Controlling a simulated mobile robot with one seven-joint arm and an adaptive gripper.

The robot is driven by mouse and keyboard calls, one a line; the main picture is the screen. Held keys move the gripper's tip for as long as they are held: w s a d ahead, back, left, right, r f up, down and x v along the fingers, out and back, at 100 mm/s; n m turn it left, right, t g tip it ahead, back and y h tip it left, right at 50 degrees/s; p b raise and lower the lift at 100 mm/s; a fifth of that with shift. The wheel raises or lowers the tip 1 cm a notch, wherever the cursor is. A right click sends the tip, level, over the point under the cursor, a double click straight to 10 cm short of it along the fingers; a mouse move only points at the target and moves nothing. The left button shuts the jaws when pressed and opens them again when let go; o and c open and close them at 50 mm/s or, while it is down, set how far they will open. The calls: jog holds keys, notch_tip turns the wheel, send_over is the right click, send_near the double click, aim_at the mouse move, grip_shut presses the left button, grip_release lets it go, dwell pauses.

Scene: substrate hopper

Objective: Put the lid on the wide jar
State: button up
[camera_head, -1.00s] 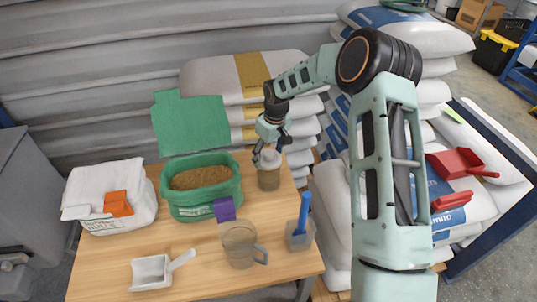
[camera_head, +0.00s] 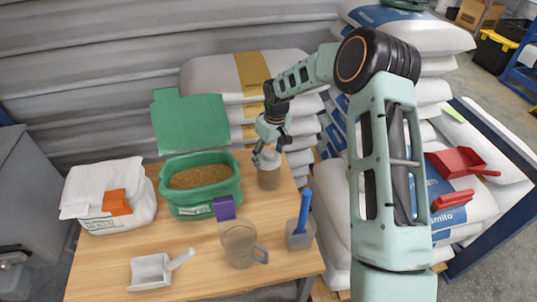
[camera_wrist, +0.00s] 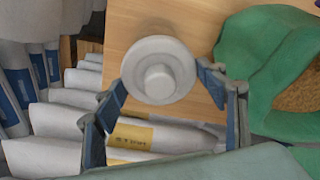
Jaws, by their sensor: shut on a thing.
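The wide jar (camera_head: 268,180) is clear with brown contents and stands upright at the table's back right. The lid (camera_wrist: 158,68) is a pale grey disc with a round knob, seen from above in the wrist view. My gripper (camera_head: 267,157) is over the jar, pointing down. In the wrist view my gripper (camera_wrist: 162,84) has its fingertips on either side of the lid, shut on its rim. The lid is at the jar's mouth in the head view; whether it is fully seated I cannot tell. The jar is hidden under the lid in the wrist view.
A green sack (camera_head: 177,206) of brown grain stands left of the jar. A clear jug (camera_head: 239,246), a grey holder (camera_head: 299,236) with a blue handle, and a white scoop (camera_head: 151,272) are nearer the front. Stacked sacks (camera_head: 302,138) stand close behind and right of the jar.

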jog(key=shift+f+b, duration=0.35)
dwell(0.3)
jog(key=o, duration=0.9)
jog(key=r, duration=0.4)
jog(key=s+r, duration=0.1)
jog(key=r, duration=0.3)
jog(key=d+r, duration=0.1)
jog(key=r, duration=0.3)
jog(key=shift+s+d, duration=0.1)
jog(key=shift+s, duration=0.05)
jog(key=shift+s, duration=0.1)
